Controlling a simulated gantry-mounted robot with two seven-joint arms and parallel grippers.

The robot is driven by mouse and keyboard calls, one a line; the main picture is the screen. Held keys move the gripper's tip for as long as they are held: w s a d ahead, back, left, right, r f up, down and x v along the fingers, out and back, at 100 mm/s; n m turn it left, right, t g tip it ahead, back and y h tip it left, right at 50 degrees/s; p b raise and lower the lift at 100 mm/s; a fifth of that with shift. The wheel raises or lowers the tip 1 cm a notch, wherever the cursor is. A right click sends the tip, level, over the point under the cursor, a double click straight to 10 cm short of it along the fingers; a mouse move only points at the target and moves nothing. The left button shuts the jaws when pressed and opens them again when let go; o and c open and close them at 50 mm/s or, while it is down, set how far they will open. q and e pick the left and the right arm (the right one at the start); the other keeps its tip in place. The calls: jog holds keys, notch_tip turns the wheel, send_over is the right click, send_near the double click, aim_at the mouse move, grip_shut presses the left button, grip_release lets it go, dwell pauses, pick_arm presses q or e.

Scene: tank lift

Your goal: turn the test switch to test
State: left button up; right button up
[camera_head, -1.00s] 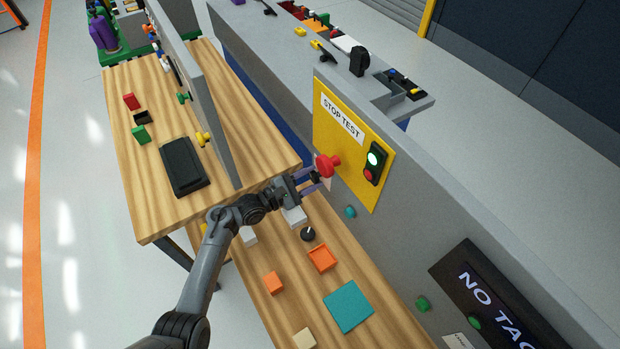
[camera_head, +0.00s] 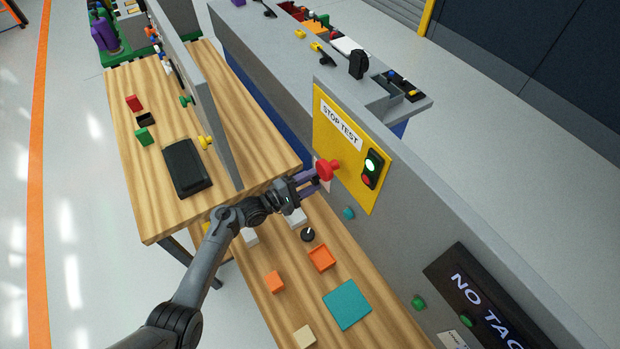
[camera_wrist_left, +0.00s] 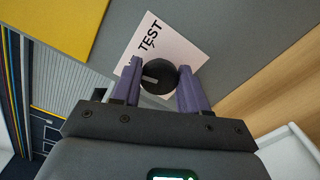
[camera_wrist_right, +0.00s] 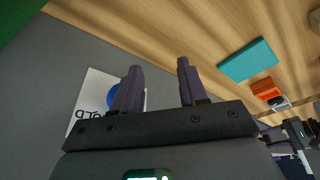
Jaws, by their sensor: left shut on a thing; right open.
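The test switch is a round black knob (camera_wrist_left: 158,76) with a pale pointer line, on a white label (camera_wrist_left: 172,45) that reads TEST. In the left wrist view the pointer line lies toward the left of the knob. My left gripper (camera_wrist_left: 159,84) is shut on the knob, with a purple finger at either side. In the head view my left gripper (camera_head: 318,180) is at the grey panel by the red mushroom button (camera_head: 327,169), and the knob is hidden. My right gripper (camera_wrist_right: 158,75) is open and empty, near a blue button (camera_wrist_right: 113,97) on a white label.
Below the left gripper, a wooden bench holds a teal square (camera_head: 347,305) and an orange tray (camera_head: 321,257). A dark NO TAG display (camera_head: 485,300) is at the right.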

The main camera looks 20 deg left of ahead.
pick_arm(q)
jog(key=m, duration=0.4)
jog(key=shift+f+m+p, duration=0.1)
jog(key=shift+m+p, duration=0.2)
jog(key=m, duration=0.5)
jog(key=shift+f+m, duration=0.15)
jog(key=shift+m, duration=0.25)
jog(key=o, duration=1.1)
jog(key=shift+c, duration=0.2)
jog(key=shift+s, duration=0.1)
jog(key=p+v, duration=0.1)
jog(key=v, duration=0.9)
jog(key=shift+s+a, duration=0.2)
jog(key=shift+a, duration=0.1)
